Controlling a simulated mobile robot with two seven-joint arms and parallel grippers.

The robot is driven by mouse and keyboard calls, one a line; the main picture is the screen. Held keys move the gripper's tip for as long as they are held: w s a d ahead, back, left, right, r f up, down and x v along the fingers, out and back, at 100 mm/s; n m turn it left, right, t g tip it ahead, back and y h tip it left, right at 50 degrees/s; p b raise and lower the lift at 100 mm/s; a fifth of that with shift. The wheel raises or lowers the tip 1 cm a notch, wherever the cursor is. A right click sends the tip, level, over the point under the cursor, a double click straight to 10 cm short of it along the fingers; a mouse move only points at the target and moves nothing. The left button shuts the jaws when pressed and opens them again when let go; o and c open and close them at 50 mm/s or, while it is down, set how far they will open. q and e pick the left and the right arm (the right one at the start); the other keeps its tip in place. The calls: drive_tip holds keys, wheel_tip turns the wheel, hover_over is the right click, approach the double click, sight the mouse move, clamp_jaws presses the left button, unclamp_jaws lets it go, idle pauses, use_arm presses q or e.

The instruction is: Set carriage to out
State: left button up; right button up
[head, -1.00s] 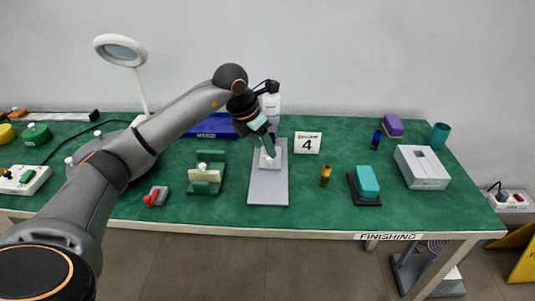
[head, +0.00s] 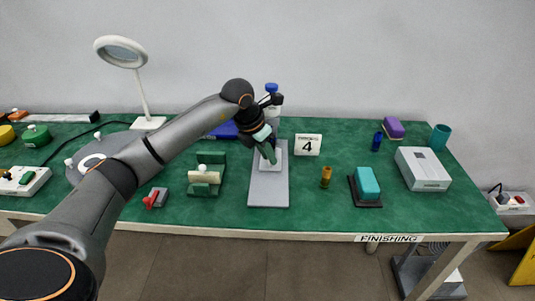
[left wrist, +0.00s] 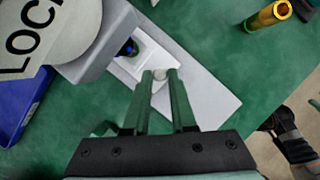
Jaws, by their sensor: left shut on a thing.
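The carriage (head: 278,172) is a small pale plate on a long grey base (head: 268,192) at the middle of the table. It also shows in the left wrist view (left wrist: 165,52), with a small round white knob (left wrist: 160,74) on it. My left gripper (head: 271,161) reaches down over the carriage. In the left wrist view its two green fingers (left wrist: 160,76) are closed around the knob, one on each side. The fingers hide part of the knob and carriage. My right gripper is not in view.
A white column with a blue cap (head: 271,88) stands behind the carriage. A number 4 sign (head: 307,145) and a brass cylinder (head: 326,177) stand to the right. A green fixture (head: 207,160) stands to the left. The table in front of the brass cylinder is clear.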

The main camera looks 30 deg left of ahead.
use_arm(q)
clamp_jaws()
idle(0.8)
